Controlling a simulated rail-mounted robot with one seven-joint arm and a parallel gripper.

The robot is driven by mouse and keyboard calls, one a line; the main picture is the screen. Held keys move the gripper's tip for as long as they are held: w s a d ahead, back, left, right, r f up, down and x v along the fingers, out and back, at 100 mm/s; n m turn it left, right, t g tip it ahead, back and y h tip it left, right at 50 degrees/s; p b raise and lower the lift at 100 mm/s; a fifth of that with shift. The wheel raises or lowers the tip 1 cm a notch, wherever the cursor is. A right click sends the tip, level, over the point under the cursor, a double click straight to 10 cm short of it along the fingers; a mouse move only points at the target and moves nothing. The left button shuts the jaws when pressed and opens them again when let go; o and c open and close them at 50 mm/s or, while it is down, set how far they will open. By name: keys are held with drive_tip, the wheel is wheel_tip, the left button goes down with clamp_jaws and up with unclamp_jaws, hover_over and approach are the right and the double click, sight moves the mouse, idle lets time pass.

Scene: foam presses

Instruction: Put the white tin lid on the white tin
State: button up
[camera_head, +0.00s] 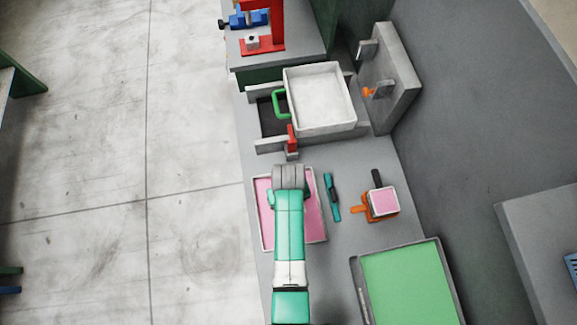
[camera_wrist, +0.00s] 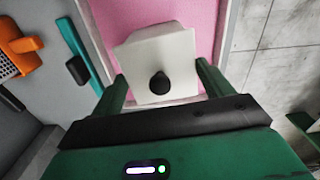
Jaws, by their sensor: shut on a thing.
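My gripper (camera_wrist: 160,76) has its two green fingers on opposite sides of a white square piece with a round black knob (camera_wrist: 158,84), which looks like the white tin lid (camera_wrist: 180,72). It is shut on this piece over the pink-floored tray (camera_wrist: 200,14). White sides show beyond the knobbed face; I cannot tell whether they are the lid's rim or a tin beneath. In the head view my gripper (camera_head: 290,178) covers the far part of the pink tray (camera_head: 258,232) and hides the piece. No separate white tin can be identified with certainty.
A teal tool (camera_head: 332,197) lies right of the tray. Beyond it is an orange item (camera_head: 361,211) with a pink-topped block (camera_head: 384,201). A white bin (camera_head: 320,98) with a green handle (camera_head: 280,103) stands behind. A green-floored tray (camera_head: 405,285) is at front right.

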drive_tip(key=o, duration=0.9)
drive_tip(key=shift+o, duration=0.2)
drive_tip(key=shift+r, duration=0.15)
wheel_tip(320, 180, up, 8)
drive_tip(key=shift+f, duration=0.2)
drive_tip(key=w+r+m+t+p, duration=0.1)
drive_tip(key=w+r+t, duration=0.4)
drive_tip(key=r, duration=0.5)
drive_tip(key=w+r+t+p, duration=0.1)
drive_tip(key=w+r+t, duration=0.2)
drive_tip(key=w+r, duration=0.6)
wheel_tip(320, 180, up, 24)
drive_tip(key=r+m+t, duration=0.1)
drive_tip(key=t, duration=0.6)
drive_tip(key=s+r+t+p, duration=0.1)
drive_tip(key=s+r+t, duration=0.4)
drive_tip(key=r, duration=0.8)
drive_tip(key=s+r+m+t+p, duration=0.1)
drive_tip(key=s+r+t, duration=0.4)
drive_tip(key=s+r, duration=0.5)
wheel_tip(320, 180, up, 5)
drive_tip(key=shift+s+a+f, duration=0.15)
drive_tip(key=shift+s+f, duration=0.05)
drive_tip(key=shift+s, duration=0.1)
